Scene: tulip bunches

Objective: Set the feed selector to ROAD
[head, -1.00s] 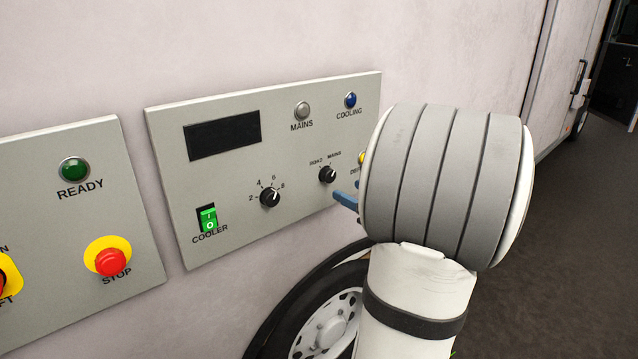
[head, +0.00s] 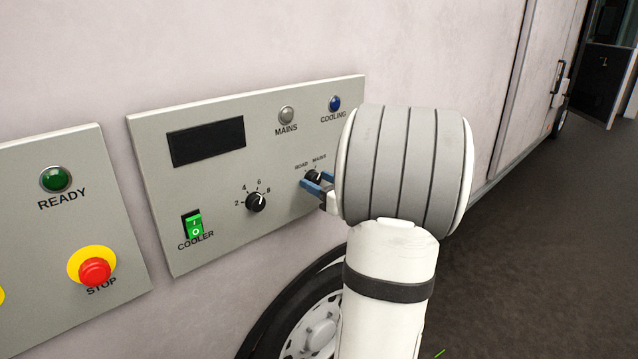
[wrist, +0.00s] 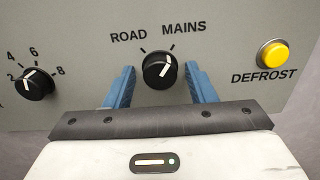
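The feed selector is a round black knob (wrist: 159,72) with a white pointer line, below the labels ROAD and MAINS. In the wrist view the pointer tilts up and right, towards MAINS. My gripper (wrist: 159,68) is open, with one blue finger on each side of the knob and a visible gap on both sides. In the head view my gripper (head: 318,184) is at the selector (head: 314,176), and its fingers partly hide the knob. My wrist covers the panel's right end there.
The grey panel (head: 215,245) also bears a numbered dial (head: 256,202), a green COOLER switch (head: 193,224) and two lamps above. A yellow DEFROST button (wrist: 273,54) is right of the selector. A STOP button (head: 95,271) is on the left panel.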

